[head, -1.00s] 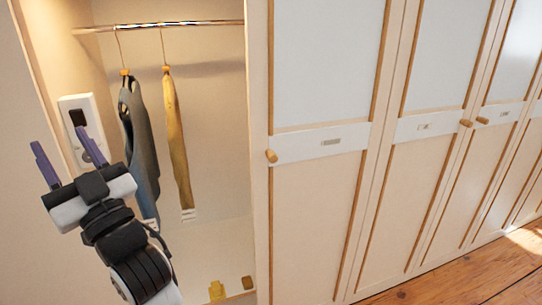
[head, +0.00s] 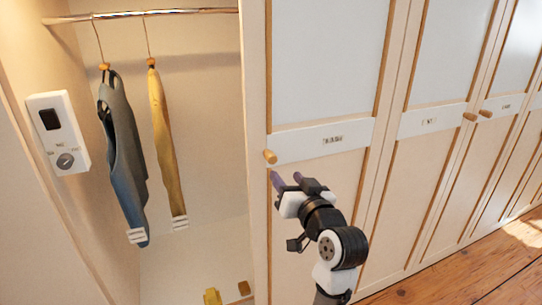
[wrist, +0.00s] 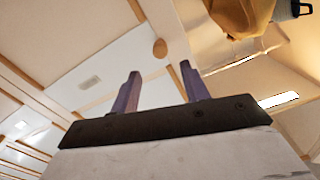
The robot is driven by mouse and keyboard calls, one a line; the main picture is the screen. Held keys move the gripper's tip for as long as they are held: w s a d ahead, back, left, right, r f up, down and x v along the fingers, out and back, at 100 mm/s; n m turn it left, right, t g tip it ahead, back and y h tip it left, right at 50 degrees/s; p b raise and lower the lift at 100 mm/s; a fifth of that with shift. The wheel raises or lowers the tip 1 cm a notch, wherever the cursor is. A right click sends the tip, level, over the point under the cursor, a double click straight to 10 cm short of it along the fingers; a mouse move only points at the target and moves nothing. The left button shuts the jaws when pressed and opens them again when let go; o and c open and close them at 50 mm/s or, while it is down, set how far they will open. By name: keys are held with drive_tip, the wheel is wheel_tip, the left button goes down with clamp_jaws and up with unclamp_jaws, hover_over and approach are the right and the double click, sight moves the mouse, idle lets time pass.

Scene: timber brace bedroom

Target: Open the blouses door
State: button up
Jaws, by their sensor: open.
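Several cream wardrobe doors with timber trim stand in a row in the head view. The nearest door (head: 318,210) has a white label band (head: 345,138) and a round wooden knob (head: 270,157) at its left edge; the label text is too blurred to read, so I cannot tell which door is for blouses. My gripper (head: 287,180) is open and empty, just below that knob and apart from it. In the wrist view the knob (wrist: 160,48) shows beyond and between my two purple fingers (wrist: 160,92).
Left of the door is an open wardrobe bay with a rail (head: 150,14), a grey-blue garment (head: 122,150) and a yellow garment (head: 162,145). A white control panel (head: 58,132) is on its side wall. Clear wooden floor (head: 450,270) lies at the right.

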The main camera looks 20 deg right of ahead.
sight(273, 161)
drive_tip(key=w+p, duration=0.2)
drive_tip(key=w, duration=0.8)
drive_tip(key=shift+w+a+p, duration=0.15)
drive_tip(key=shift+w+p, duration=0.15)
drive_tip(key=shift+p, duration=0.05)
clamp_jaws()
